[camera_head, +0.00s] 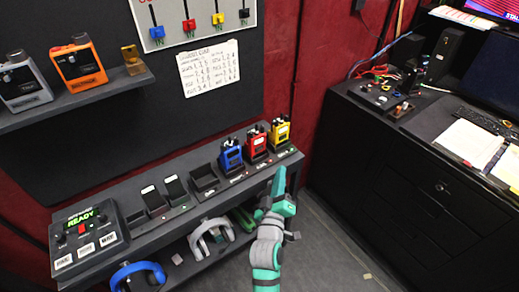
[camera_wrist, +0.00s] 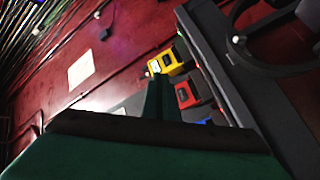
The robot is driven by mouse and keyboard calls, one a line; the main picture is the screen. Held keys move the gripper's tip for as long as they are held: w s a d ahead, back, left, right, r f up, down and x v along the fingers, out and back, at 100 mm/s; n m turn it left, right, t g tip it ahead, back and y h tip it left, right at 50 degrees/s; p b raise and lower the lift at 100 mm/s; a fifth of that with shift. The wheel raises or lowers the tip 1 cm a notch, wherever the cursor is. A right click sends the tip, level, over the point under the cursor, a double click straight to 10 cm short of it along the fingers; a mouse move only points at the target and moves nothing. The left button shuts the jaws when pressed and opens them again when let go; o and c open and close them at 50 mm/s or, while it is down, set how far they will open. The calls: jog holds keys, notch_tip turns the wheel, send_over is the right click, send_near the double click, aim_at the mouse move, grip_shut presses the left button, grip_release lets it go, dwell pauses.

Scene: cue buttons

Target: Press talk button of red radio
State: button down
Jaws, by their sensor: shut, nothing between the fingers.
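The red radio (camera_head: 256,144) stands upright on the dark shelf, between a blue radio (camera_head: 231,156) on its left and a yellow radio (camera_head: 279,132) on its right. Its talk button is too small to make out. My green gripper (camera_head: 281,182) is shut and empty, in front of and below the radios, apart from them. In the wrist view, the red radio (camera_wrist: 186,95) shows just right of my closed fingers (camera_wrist: 161,97), with the yellow radio (camera_wrist: 166,62) above and the blue radio (camera_wrist: 205,121) partly hidden below.
The radio shelf (camera_head: 207,205) also holds empty dark cradles and a READY console (camera_head: 88,236). Headphones (camera_head: 212,236) lie on the level below. A black desk (camera_head: 420,190) stands at right. Open floor (camera_head: 335,235) lies between.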

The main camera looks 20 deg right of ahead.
send_near(263, 147)
jog(key=shift+w+d+r, duration=0.2)
jog(key=shift+w+d, duration=1.45)
jog(key=shift+w, duration=0.15)
jog(key=shift+w, duration=0.15)
dwell(0.9)
jog(key=shift+w+a, duration=0.15)
jog(key=shift+w, duration=0.1)
jog(key=shift+w, duration=0.45)
dwell(0.8)
jog(key=shift+s+a, duration=0.15)
jog(key=shift+a, duration=0.05)
jog(key=shift+s+d, duration=0.1)
jog(key=shift+d, duration=0.05)
dwell(0.9)
jog(key=shift+s+d, duration=0.25)
jog(key=shift+s, duration=0.35)
